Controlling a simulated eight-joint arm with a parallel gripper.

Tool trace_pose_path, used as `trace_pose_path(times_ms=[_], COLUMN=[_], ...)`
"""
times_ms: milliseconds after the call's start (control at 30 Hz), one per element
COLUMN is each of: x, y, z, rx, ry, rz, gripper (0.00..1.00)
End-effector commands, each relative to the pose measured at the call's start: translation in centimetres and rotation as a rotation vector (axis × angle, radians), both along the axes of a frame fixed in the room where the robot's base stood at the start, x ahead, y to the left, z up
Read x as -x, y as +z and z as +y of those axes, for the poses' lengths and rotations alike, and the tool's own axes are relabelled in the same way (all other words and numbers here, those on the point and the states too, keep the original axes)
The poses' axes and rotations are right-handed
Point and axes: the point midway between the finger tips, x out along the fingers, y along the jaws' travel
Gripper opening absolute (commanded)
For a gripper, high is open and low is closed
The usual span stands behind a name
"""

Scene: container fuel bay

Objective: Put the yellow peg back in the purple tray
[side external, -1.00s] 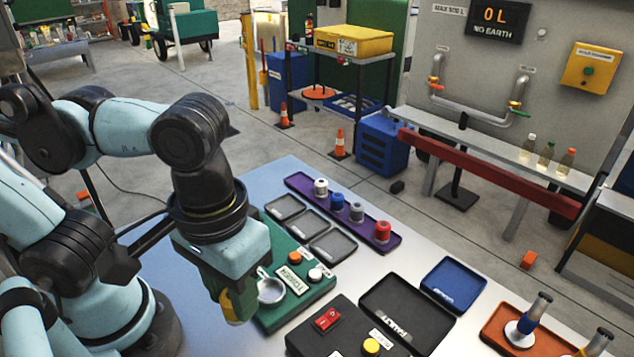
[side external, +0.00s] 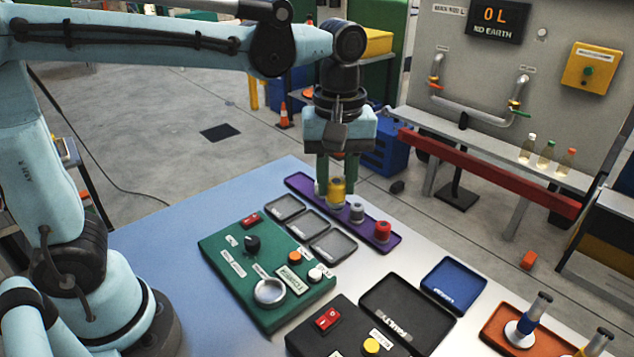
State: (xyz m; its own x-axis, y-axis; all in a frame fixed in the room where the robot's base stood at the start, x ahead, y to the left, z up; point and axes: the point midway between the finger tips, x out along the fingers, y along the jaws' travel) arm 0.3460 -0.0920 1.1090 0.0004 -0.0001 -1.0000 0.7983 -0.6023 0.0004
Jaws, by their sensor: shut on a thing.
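My gripper (side external: 338,178) points straight down over the purple tray (side external: 298,181) at the back of the table. It is shut on the yellow peg (side external: 337,191), which is upright between the green fingers. The peg hangs over or just in front of the tray; I cannot tell whether it touches it. In the tray, a grey peg (side external: 357,213) and a red peg (side external: 382,230) stand to the right of the yellow one. The white and blue pegs are mostly or fully hidden behind my gripper and the yellow peg.
The green tester panel (side external: 222,262) with a metal cup (side external: 270,291) lies in front. Three small grey trays (side external: 333,246) sit between it and the purple tray. A black box (side external: 315,345), a black tray (side external: 405,300), a blue tray (side external: 454,285) and an orange tray (side external: 495,318) are to the right.

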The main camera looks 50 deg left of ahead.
Motion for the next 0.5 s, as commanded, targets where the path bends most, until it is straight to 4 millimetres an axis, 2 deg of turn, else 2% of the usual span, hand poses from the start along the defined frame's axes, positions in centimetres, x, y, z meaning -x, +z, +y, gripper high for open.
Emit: trace_pose_path(times_ms=[33,200,400,500], x=[-1.7,-6.1,-9.2,-10.0], y=[-0.3,-1.7,-3.4,-3.9], z=[1.4,6.2,11.3,12.8], rx=[0.000,0.000,0.000,0.000], ry=[0.051,0.198,0.326,0.363], rz=[0.000,0.000,0.000,0.000], gripper=[0.00,0.00,0.00,0.00])
